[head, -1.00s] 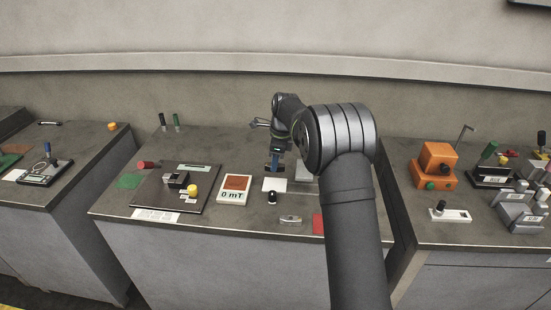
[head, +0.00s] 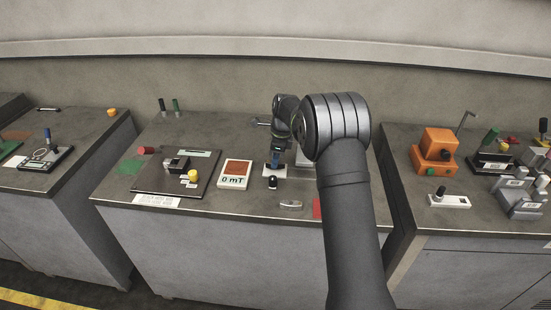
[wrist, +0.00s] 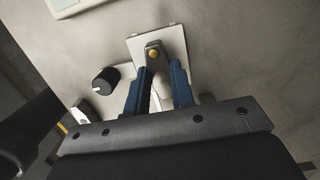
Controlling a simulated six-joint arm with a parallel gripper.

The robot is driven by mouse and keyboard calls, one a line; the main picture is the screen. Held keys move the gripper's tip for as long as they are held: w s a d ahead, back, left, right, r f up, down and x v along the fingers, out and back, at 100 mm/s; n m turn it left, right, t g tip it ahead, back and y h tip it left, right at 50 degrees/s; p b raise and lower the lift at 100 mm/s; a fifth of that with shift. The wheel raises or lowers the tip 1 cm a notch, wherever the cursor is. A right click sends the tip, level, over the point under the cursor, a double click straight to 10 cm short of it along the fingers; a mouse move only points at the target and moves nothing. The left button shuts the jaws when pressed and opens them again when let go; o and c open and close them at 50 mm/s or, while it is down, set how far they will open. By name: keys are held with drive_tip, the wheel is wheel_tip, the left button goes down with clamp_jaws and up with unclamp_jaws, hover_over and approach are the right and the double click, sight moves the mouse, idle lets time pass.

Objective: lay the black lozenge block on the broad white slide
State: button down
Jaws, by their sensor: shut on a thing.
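My gripper (head: 275,165) is low over the broad white slide (wrist: 177,38), a pale rectangular plate on the grey bench. In the wrist view, the blue fingers of my gripper (wrist: 157,78) are shut on a small dark block with a yellow dot (wrist: 152,52), which I take to be the black lozenge block. The block is over the slide's surface; I cannot tell whether it touches it. The fingers hide much of the block and part of the slide. In the head view the block is too small and hidden to make out.
A black knob (wrist: 105,80) on a pale base is close left of the slide; it also shows in the head view (head: 272,183). A meter reading 0 mT (head: 234,174) is further left. A small metal piece (head: 291,205) and a red patch lie in front.

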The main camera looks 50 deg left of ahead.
drive_tip(key=shift+f, duration=0.55)
drive_tip(key=c, duration=1.2)
unclamp_jaws()
drive_tip(key=shift+o, duration=0.2)
